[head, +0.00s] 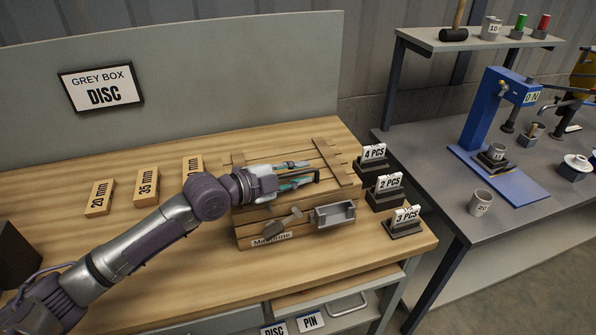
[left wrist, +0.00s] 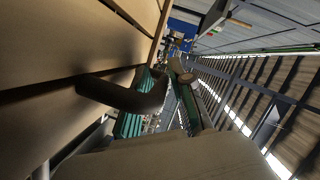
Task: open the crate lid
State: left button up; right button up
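The wooden crate (head: 250,230) stands on the workbench with a partly readable label on its front. Its plank lid (head: 331,160) lies flat on top, with crosswise battens. My left gripper (head: 305,173) is low over the middle of the lid, its two teal-padded fingers apart with a gap between them. A dark bent bar (head: 316,175), which looks like a lid handle, lies by the lower finger. In the left wrist view the bar (left wrist: 125,95) reaches from the planks to between the fingers; I cannot tell whether they touch it. My right gripper is out of view.
A grey open box (head: 334,214) and a hammer-like grey item (head: 282,223) are at the crate's front. Signed stands (head: 403,222) line the right edge. Wooden size blocks (head: 99,198) lie at the left. A grey table (head: 520,220) with a blue press (head: 490,110) stands right.

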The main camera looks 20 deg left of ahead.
pick_arm(q)
grip_shut()
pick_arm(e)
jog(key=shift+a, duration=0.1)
